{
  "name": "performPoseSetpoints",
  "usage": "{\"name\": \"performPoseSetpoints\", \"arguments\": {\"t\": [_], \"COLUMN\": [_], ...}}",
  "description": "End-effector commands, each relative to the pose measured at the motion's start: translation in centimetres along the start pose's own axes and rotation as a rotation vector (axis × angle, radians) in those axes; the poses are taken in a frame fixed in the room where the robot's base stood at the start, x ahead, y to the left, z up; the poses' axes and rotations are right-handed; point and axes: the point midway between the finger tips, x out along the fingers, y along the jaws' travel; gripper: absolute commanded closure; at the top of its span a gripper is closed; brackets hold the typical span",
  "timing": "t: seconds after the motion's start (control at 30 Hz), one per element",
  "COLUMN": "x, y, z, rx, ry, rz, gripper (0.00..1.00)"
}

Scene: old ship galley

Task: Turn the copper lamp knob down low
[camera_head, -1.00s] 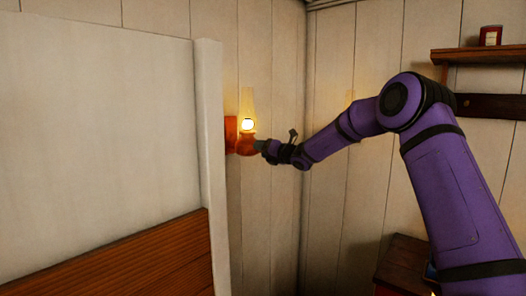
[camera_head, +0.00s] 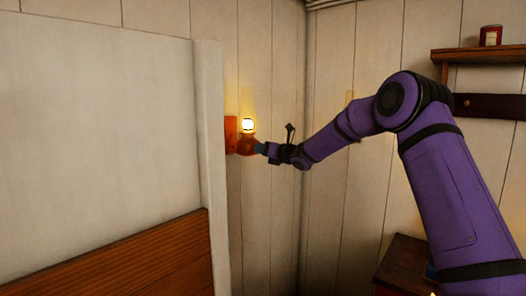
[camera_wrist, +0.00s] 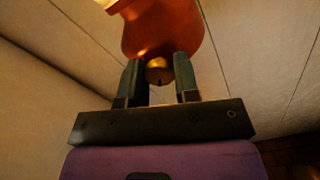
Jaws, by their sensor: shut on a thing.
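The copper lamp (camera_head: 246,144) is mounted on the wall just right of the pale partition edge, with a lit, glowing globe on top. Its orange-copper body (camera_wrist: 165,30) fills the top of the wrist view. The small round brass-coloured knob (camera_wrist: 159,71) sticks out from the lamp body, with a dark mark on its face. My gripper (camera_wrist: 159,72) is shut on the knob, one dark finger on each side. In the head view my gripper (camera_head: 259,148) reaches the lamp from the right; the knob is hidden there.
A pale partition (camera_head: 208,150) with a wooden lower panel (camera_head: 120,262) stands close left of the lamp. A shelf (camera_head: 480,54) with a red jar (camera_head: 490,36) is at upper right. A dark wooden cabinet (camera_head: 402,262) stands at lower right.

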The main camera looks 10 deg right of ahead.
Motion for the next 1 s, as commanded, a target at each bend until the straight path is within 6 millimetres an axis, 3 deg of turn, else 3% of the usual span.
{"name": "performPoseSetpoints", "arguments": {"t": [1.0], "x": [-0.01], "y": [-0.04], "z": [-0.02], "rx": [-0.966], "ry": [0.001], "rz": [0.000], "gripper": [0.94]}}
